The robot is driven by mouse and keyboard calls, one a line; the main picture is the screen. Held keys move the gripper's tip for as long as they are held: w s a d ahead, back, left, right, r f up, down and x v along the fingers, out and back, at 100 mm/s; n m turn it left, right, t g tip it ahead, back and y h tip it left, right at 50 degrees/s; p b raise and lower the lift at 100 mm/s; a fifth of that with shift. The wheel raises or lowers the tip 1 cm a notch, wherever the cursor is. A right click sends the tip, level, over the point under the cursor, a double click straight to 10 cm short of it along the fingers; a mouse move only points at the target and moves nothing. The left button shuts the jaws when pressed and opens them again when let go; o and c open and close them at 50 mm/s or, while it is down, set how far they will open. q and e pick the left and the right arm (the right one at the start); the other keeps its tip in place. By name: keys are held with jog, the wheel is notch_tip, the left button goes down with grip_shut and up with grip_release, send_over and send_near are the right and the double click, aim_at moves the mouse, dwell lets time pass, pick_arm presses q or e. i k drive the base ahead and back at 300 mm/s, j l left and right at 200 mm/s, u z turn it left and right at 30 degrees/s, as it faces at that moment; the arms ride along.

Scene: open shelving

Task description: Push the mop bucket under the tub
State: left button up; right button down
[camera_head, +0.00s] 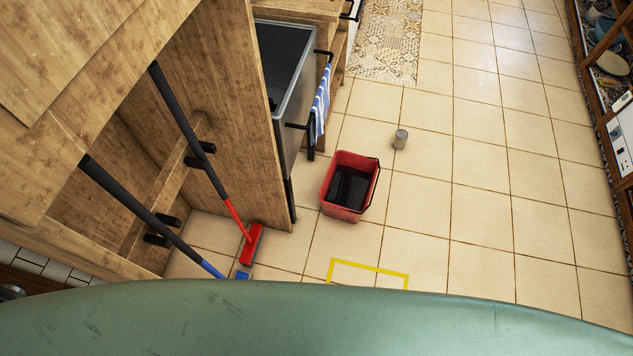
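The red mop bucket (350,186) stands upright on the tiled floor, with dark contents inside and a dark handle at its right rim. A grey, box-like unit with a dark top (287,55) stands behind and left of it; I cannot tell for sure whether this is the tub. The bucket is in the open, apart from this unit. Neither of my grippers shows in the head view.
A small metal can (400,139) stands behind the bucket's right side. A red broom (252,243) and a blue-ended pole (150,215) lean in a wooden bay at left. Yellow tape (368,267) marks the floor in front. Tiles at right are clear; shelving (619,130) lines the right edge.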

aim_at(346, 193)
jog(key=i+l+u, duration=0.1)
jog(key=u, duration=0.3)
jog(key=i+l+u, duration=0.1)
jog(key=l+u, duration=0.15)
jog(key=u, duration=0.15)
jog(key=l+u, duration=0.2)
jog(key=u, duration=0.2)
jog(key=l+u, duration=0.25)
jog(key=u, duration=0.15)
jog(key=i, duration=0.05)
